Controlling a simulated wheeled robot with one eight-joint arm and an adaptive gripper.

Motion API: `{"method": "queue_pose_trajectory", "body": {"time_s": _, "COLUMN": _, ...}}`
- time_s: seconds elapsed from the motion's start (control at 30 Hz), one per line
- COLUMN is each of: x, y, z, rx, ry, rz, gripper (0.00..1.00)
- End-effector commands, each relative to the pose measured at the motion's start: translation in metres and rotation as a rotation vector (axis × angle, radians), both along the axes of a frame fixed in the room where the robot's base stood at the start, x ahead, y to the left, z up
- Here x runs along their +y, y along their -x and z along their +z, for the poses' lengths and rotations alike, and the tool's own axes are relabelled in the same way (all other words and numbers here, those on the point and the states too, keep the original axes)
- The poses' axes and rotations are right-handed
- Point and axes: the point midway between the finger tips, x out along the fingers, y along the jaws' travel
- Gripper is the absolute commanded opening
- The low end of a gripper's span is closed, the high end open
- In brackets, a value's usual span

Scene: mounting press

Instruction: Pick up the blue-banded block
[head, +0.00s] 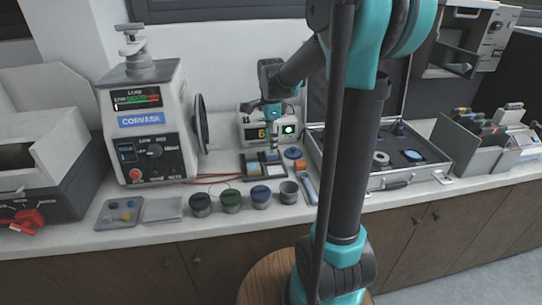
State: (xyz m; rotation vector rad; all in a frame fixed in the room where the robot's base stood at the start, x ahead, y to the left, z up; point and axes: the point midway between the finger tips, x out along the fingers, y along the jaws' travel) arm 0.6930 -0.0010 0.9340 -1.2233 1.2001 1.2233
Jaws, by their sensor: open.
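My gripper (273,151) hangs pointing down at the back of the counter, over a small dark tray (262,178). It is open, and no object shows held in it. Small blocks with blue and pale tops sit in the tray; one bluish block (253,168) shows at its left, left of and below my fingertips. The picture is too small to tell which block carries the blue band. The gripper covers part of the tray's back.
Several round cups (231,199) stand along the front of the tray. A large press (150,125) stands at left, and a meter (255,128) behind the gripper.

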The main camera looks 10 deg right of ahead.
Motion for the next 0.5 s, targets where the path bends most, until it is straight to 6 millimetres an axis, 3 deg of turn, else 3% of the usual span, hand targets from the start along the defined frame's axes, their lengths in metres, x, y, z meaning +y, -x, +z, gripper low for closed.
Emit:
{"method": "queue_pose_trajectory", "body": {"time_s": 0.2, "x": 0.001, "y": 0.002, "z": -0.03, "rx": 0.0, "ry": 0.0, "rz": 0.0, "gripper": 0.62}}
{"method": "queue_pose_trajectory", "body": {"time_s": 0.5, "x": 0.001, "y": 0.002, "z": -0.038, "rx": 0.0, "ry": 0.0, "rz": 0.0, "gripper": 0.62}}
